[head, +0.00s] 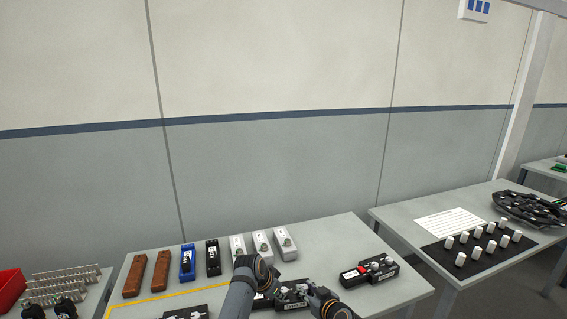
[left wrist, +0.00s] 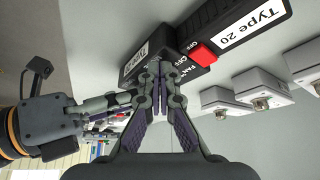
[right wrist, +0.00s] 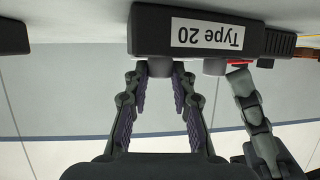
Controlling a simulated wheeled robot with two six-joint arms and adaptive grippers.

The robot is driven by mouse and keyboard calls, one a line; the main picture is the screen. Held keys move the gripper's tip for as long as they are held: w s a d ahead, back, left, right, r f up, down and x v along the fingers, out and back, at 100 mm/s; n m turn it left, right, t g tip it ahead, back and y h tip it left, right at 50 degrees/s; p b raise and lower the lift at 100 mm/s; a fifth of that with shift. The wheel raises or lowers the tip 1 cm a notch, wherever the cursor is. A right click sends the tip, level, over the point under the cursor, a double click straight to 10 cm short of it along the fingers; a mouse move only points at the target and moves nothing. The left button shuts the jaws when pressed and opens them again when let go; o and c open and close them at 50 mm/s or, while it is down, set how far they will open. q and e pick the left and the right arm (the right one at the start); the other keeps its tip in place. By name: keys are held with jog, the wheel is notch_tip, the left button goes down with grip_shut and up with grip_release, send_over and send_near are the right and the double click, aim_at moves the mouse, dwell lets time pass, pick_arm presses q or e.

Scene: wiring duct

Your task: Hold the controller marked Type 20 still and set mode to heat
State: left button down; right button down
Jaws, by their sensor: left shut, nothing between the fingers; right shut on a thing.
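The controller marked Type 20 is a long black box with a white label. It shows upside down in the right wrist view (right wrist: 250,20) and across the top of the left wrist view (left wrist: 285,12), beside a red part (left wrist: 203,54). My right gripper (right wrist: 159,80) is shut on this controller, its fingers on either side of a grey round knob (right wrist: 160,67). A second knob (right wrist: 215,66) is beside it. My left gripper (left wrist: 158,68) is shut and empty, its tips close to the dark face with OFF and FAN lettering; I cannot tell if they touch.
White units (head: 262,246), a blue unit (head: 187,263) and brown pieces (head: 160,271) stand along the table's back. Another black controller with a red part (head: 371,271) is at the right. The two arms are close together. A second table (head: 400,220) holds white pegs.

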pick_arm(q)
jog(key=shift+w+d, duration=0.15)
jog(key=shift+w, duration=0.15)
jog(key=shift+r, duration=0.1)
dwell(0.4)
jog(key=shift+w+a, duration=0.5)
jog(key=shift+a, duration=0.15)
dwell(0.3)
jog(key=shift+s+a, duration=0.2)
jog(key=shift+a, duration=0.2)
notch_tip(320, 180, up, 6)
jog(key=shift+f, duration=0.1)
